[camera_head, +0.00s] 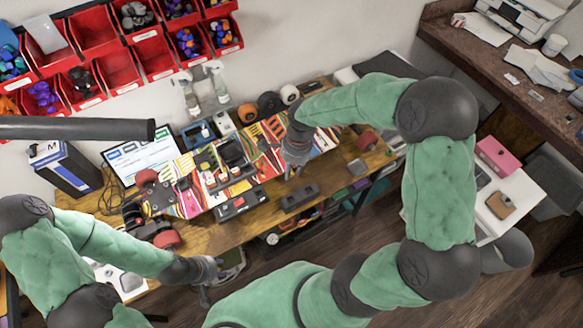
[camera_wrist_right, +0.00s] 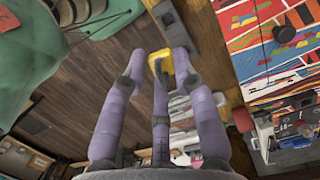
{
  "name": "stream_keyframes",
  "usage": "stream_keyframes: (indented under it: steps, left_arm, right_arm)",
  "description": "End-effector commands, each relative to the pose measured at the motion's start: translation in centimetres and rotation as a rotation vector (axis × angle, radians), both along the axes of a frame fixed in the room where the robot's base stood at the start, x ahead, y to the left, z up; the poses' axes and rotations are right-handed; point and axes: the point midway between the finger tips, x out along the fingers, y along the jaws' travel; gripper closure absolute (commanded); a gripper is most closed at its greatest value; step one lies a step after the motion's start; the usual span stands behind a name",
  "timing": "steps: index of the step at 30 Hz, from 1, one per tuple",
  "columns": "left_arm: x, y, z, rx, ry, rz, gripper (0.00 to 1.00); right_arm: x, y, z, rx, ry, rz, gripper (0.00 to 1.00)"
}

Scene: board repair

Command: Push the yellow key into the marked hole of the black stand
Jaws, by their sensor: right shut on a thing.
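The yellow key (camera_wrist_right: 160,60) shows between the fingers of my right gripper (camera_wrist_right: 160,66) in the right wrist view. The gripper is shut on it, and the fingers hide part of it. In the head view my right gripper (camera_head: 292,172) hangs over the front part of the workbench, and the key cannot be made out. A dark block that looks like the black stand (camera_head: 299,196) lies just in front of it; a dark grey block (camera_wrist_right: 171,22) shows beyond the fingertips in the wrist view. I cannot make out the marked hole. My left gripper (camera_head: 205,289) is low, off the bench front; its fingers are too small to read.
A colourful skateboard deck (camera_head: 188,196) lies along the workbench (camera_head: 205,236). A dark tray (camera_head: 240,204) is left of the stand. Spray bottles (camera_head: 218,88) and a monitor (camera_head: 140,156) stand behind. Red bins (camera_head: 120,70) hang on the wall.

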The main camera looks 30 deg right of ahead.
Motion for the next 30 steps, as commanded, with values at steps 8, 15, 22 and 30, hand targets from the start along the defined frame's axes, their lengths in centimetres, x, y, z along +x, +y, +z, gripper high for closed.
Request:
stream_keyframes:
  steps: [8,15,22,30]
  left_arm:
    - [0.0,0.0,-1.3,0.0,0.0,0.0,0.6]
    - [0.0,0.0,-2.2,0.0,0.0,0.0,0.6]
    - [0.0,0.0,-3.0,0.0,0.0,0.0,0.6]
    - [0.0,0.0,-4.1,0.0,0.0,0.0,0.6]
  right_arm:
    - [0.0,0.0,-1.7,0.0,0.0,0.0,1.0]
    - [0.0,0.0,-2.9,0.0,0.001,0.0,1.0]
    - [0.0,0.0,-4.1,0.0,0.001,0.0,1.0]
    - [0.0,0.0,-5.4,0.0,0.0,0.0,1.0]
